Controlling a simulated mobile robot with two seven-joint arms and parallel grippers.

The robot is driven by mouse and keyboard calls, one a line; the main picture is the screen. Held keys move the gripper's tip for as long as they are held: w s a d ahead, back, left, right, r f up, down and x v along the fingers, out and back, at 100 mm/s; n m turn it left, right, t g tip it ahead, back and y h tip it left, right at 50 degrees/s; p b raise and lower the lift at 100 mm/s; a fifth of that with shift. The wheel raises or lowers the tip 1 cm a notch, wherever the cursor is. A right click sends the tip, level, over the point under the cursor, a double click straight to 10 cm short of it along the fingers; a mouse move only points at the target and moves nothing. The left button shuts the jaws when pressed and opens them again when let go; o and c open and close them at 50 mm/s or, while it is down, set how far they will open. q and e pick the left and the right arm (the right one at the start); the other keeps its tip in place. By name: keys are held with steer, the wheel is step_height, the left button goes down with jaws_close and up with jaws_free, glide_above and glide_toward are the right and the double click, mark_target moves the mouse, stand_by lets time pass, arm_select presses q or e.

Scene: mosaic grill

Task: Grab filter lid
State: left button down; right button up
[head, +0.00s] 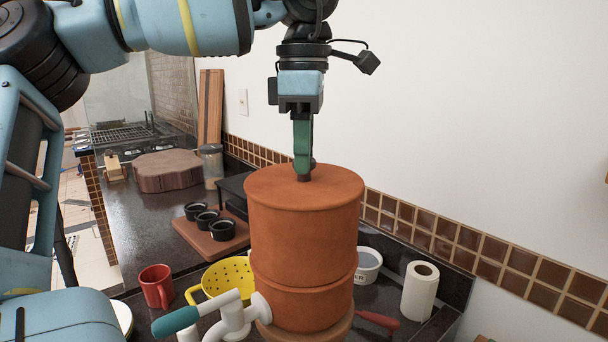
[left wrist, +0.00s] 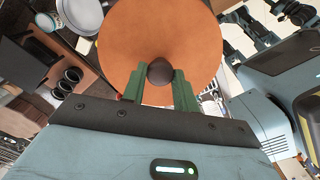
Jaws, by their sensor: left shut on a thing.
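A terracotta clay filter (head: 303,250) stands on the dark counter, with a white tap at its lower front. Its round orange lid (head: 277,188) is on top of the body, and I see no gap between them. The lid (left wrist: 205,45) fills the upper middle of the left wrist view, with a dark round knob (left wrist: 160,72) near its lower edge there. My left gripper (head: 303,172) points straight down above the lid. Its green fingers (left wrist: 160,80) are on either side of the knob and shut on it. My right gripper is not in view.
A yellow colander (head: 226,278), a red mug (head: 157,286), black cups on a wooden board (head: 212,243) and a paper towel roll (head: 420,291) stand around the filter. A tiled wall edge (head: 440,232) runs behind it. The air above the filter is clear.

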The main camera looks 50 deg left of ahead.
arm_select(q)
steer(key=shift+r, duration=0.15)
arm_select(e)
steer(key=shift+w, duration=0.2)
